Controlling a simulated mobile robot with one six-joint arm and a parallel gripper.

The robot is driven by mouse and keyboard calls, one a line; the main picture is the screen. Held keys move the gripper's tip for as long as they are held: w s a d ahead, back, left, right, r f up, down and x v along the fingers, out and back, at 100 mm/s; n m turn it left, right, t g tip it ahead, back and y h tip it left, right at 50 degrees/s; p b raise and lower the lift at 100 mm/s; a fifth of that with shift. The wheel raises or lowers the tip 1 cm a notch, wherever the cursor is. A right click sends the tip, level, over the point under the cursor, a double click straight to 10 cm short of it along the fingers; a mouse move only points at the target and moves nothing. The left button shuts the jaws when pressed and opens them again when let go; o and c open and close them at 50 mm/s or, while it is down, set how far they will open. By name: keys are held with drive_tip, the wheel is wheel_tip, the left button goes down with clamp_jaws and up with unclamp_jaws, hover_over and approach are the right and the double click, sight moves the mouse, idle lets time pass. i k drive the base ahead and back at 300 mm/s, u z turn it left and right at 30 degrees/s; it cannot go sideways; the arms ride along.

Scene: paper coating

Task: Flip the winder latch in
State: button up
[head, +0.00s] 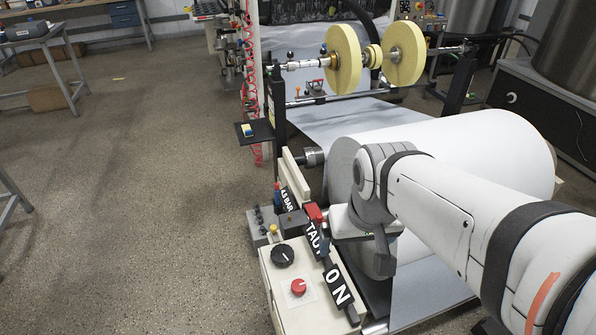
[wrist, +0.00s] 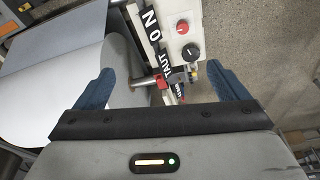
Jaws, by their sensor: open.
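My gripper (wrist: 160,84) is open and empty in the wrist view, its two blue fingers wide apart. I cannot tell for certain which part is the latch. In the head view a red part (head: 314,212) sits by the "TAUT" lettering, close to my gripper (head: 338,226). My wrist hides part of that area and the roll's near end.
The large white paper roll (head: 470,135) lies behind and beside my arm. Two yellow discs (head: 343,60) sit on a shaft beyond. Open floor (head: 120,200) lies to the left.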

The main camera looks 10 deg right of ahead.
sight(273, 228)
drive_tip(key=z, duration=0.1)
drive_tip(key=k, duration=0.5)
drive_tip(key=u, duration=1.1)
drive_tip(key=k, duration=0.95)
drive_tip(key=z, duration=0.55)
drive_tip(key=i, duration=1)
drive_tip(key=z, duration=0.05)
